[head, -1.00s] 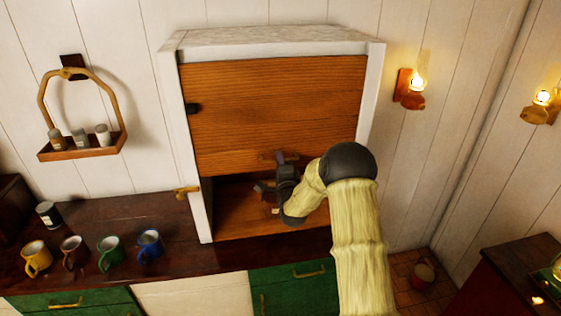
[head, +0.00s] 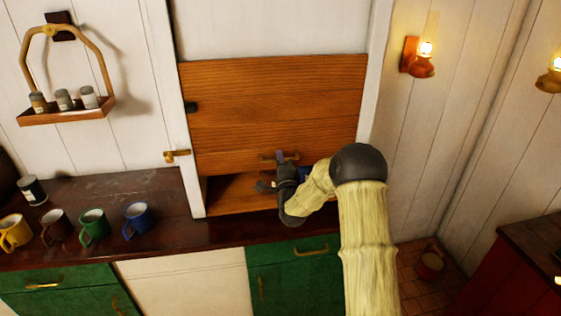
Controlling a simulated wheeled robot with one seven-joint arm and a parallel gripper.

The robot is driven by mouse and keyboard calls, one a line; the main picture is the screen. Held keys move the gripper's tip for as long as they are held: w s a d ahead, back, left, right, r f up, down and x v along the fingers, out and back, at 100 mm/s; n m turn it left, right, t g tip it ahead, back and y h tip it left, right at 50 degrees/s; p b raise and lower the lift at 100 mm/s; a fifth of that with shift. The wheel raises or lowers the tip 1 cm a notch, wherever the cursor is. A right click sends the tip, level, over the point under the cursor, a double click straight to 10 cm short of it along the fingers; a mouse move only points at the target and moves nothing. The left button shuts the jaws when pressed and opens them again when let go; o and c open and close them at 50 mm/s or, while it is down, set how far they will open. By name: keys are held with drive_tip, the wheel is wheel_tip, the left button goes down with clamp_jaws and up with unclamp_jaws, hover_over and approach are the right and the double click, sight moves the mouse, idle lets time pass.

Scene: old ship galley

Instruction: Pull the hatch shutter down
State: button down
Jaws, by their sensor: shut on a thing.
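The hatch shutter (head: 270,105) is a brown wooden panel in a white frame (head: 193,130). Its lower edge is a little above the sill, so a dark, low gap (head: 228,190) shows beneath it. A white surface shows above its upper edge. A brass handle (head: 265,157) sits low on the shutter. My gripper (head: 281,158) is at this handle and shut on it. My dark wrist and pale-sleeved arm come in from the lower right and hide the right part of the gap and some of the handle.
A brass latch (head: 177,155) is on the frame's left post. Several mugs (head: 94,226) and a canister (head: 32,190) stand on the dark counter at left. A hanging shelf (head: 68,112) holds jars. A lit lamp (head: 422,62) is on the wall at right.

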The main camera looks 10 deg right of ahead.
wheel_tip(320, 180, down, 13)
drive_tip(key=b, duration=1)
drive_tip(key=shift+r+b, duration=0.15)
drive_tip(key=shift+b, duration=0.25)
drive_tip(key=c, duration=1.6)
unclamp_jaws()
drive_tip(key=shift+s, duration=0.1)
drive_tip(key=s+f+b, duration=0.1)
drive_tip(key=s, duration=0.4)
drive_tip(key=s+f+b, duration=0.1)
drive_tip(key=s, duration=0.5)
drive_tip(key=s+f+b, duration=0.1)
drive_tip(key=s, duration=0.5)
drive_tip(key=shift+f, duration=0.15)
drive_tip(key=shift+c, duration=0.4)
